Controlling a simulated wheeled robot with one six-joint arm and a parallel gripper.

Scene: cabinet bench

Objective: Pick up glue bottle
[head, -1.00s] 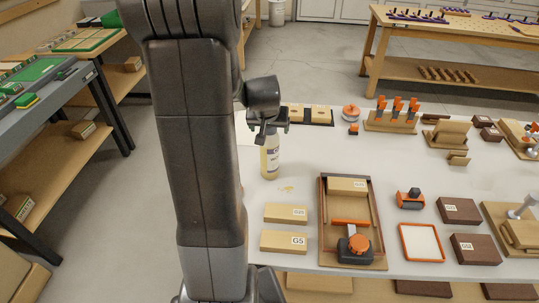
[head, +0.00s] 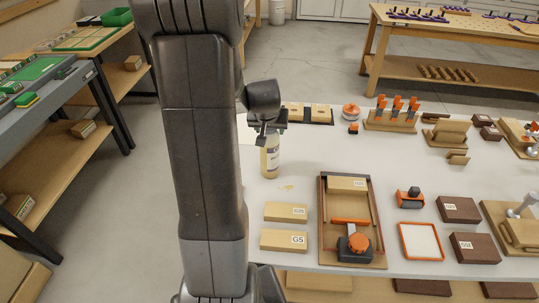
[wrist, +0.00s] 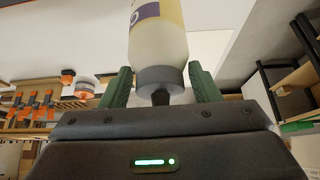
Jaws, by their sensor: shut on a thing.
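The bottle's base seems to rest on the table. The wrist view cuts off its lower part.
A wooden tray (head: 374,205) with an orange-and-black tool stands in front right. Wood blocks G5 (head: 284,240) and another (head: 285,211) lie in front of the bottle. A dark board with light blocks (head: 320,122) is behind. A small yellowish smear (head: 287,188) marks the table.

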